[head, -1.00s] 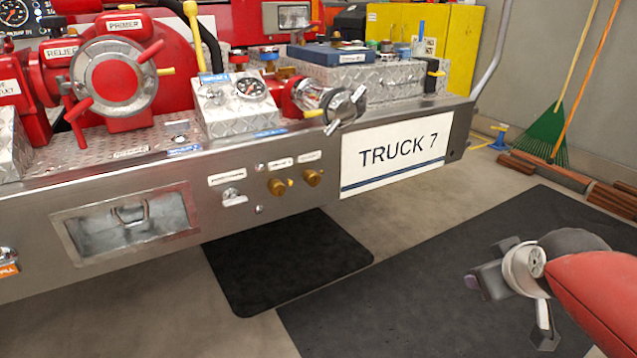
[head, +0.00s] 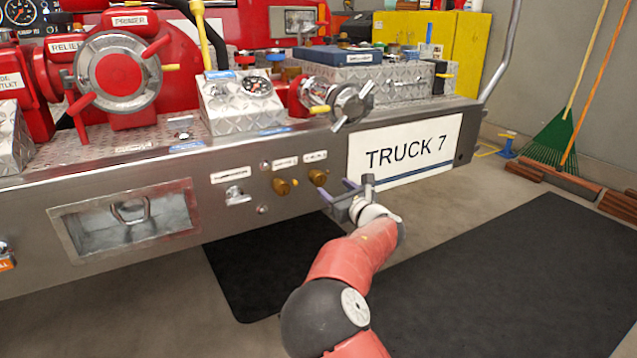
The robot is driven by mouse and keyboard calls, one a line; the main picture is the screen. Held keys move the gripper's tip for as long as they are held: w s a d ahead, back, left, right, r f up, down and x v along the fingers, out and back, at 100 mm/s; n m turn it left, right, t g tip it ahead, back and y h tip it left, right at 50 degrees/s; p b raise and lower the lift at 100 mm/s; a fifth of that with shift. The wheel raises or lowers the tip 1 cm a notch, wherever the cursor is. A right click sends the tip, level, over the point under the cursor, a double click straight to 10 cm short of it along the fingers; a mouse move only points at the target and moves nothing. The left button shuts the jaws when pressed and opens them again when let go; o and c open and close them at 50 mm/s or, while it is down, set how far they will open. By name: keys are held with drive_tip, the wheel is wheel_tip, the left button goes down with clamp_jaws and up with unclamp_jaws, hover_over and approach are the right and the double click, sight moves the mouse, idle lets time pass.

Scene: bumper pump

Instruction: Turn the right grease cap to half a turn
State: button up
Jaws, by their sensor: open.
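Two brass grease caps stick out of the steel bumper face under small labels. The right grease cap (head: 318,177) sits just left of the TRUCK 7 plate. The left grease cap (head: 281,187) is beside it, with a small brass tab at its right. My gripper (head: 338,192) is open, its fingers pointing at the bumper just right of and slightly below the right cap. It appears apart from the cap, though the exact gap in depth is hard to tell. The cap's face is visible; its turn angle is too small to read.
A silver lever valve (head: 237,196) is left of the caps. The TRUCK 7 plate (head: 404,152) is close to the right of my gripper. A capped outlet with handles (head: 349,103) juts out above.

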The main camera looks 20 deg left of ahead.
sight(321, 181)
drive_tip(key=shift+n, duration=0.4)
drive_tip(key=x, duration=0.5)
drive_tip(key=p+x, duration=0.1)
drive_tip(key=x, duration=0.2)
drive_tip(key=shift+s+a+f, duration=0.15)
drive_tip(key=shift+s+a, duration=0.2)
drive_tip(key=shift+a, duration=0.05)
drive_tip(key=c, duration=1)
